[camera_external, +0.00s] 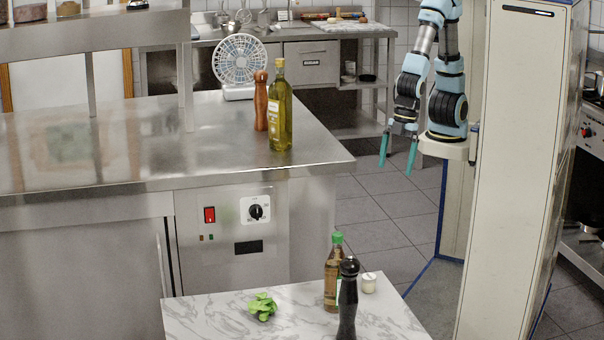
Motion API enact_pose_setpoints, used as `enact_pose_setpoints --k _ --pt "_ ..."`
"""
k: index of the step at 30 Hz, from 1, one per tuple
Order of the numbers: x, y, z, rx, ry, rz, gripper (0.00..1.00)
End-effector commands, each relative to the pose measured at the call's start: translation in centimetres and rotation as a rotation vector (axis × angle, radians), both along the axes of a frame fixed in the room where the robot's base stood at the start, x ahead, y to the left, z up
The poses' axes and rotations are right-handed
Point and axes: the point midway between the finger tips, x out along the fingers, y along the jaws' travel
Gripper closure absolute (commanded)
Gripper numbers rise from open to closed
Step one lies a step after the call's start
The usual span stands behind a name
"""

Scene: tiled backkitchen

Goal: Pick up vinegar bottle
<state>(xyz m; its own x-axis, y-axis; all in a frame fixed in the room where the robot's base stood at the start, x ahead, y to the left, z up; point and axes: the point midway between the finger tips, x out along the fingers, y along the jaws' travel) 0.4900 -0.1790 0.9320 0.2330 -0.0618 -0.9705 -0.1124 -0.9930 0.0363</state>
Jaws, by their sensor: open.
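A bottle with a green cap and amber-brown contents, which looks like the vinegar bottle (332,275), stands upright on the marble-topped table (215,318) at the bottom of the view. A black pepper mill (347,305) stands in front of it and hides part of its right side. My gripper (398,153) hangs at the upper right with its two teal fingers pointing down and apart. It is open and empty, well above and away from the bottle. A taller bottle of yellow-green oil (280,110) stands on the steel counter.
A small white jar (368,283) stands just right of the bottle, and green leaves (262,306) lie to its left. A wooden mill (261,102) and a fan (239,62) are on the steel counter (130,150). Tiled floor (375,215) lies between counter and my base.

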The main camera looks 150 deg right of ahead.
Motion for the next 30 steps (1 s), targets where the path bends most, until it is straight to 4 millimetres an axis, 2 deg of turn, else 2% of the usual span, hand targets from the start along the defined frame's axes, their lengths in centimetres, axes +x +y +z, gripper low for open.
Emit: enact_pose_setpoints --k 1,6,18,30 --pt "1.3 -0.7 -2.9 -0.016 -0.040 -0.004 0.00" --pt "5.5 -2.5 -6.3 -0.059 -0.183 -0.010 0.00" --pt "14.4 -5.1 -12.2 -0.096 -0.512 0.019 0.00" --pt "20.6 -5.4 -17.4 -0.050 -0.790 0.109 0.00"
